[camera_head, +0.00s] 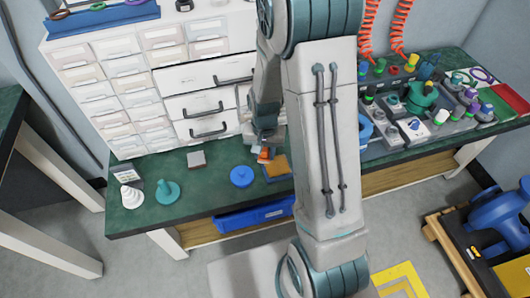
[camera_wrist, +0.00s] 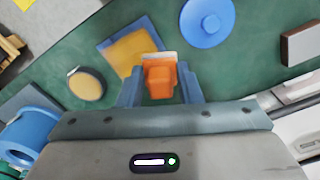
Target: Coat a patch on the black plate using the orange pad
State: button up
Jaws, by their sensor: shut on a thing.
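My gripper (camera_wrist: 160,88) is shut on the orange pad (camera_wrist: 160,78), an orange block with a pale edge on its far side. In the head view the orange pad (camera_head: 264,154) shows small below my wrist. The held pad is beside a blue tray (camera_wrist: 107,48) with a tan-orange sheet (camera_wrist: 130,50) in it. I cannot tell whether pad and tray touch. No plate that is clearly black shows. A flat block with a greyish top (camera_head: 196,158) lies left on the bench and shows brown-sided in the wrist view (camera_wrist: 301,44).
A blue round lidded thing (camera_head: 241,176) is left of the tray. A teal stand (camera_head: 166,193) and a white stepped piece (camera_head: 131,197) are at the bench's left end. White drawers (camera_head: 125,75) stand behind. The wrist view shows a tan-topped disc (camera_wrist: 87,84) and blue bucket (camera_wrist: 30,138).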

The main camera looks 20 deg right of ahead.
jog(key=shift+r+p, duration=1.15)
jog(key=shift+r, duration=0.75)
jog(key=shift+w+f, duration=0.1)
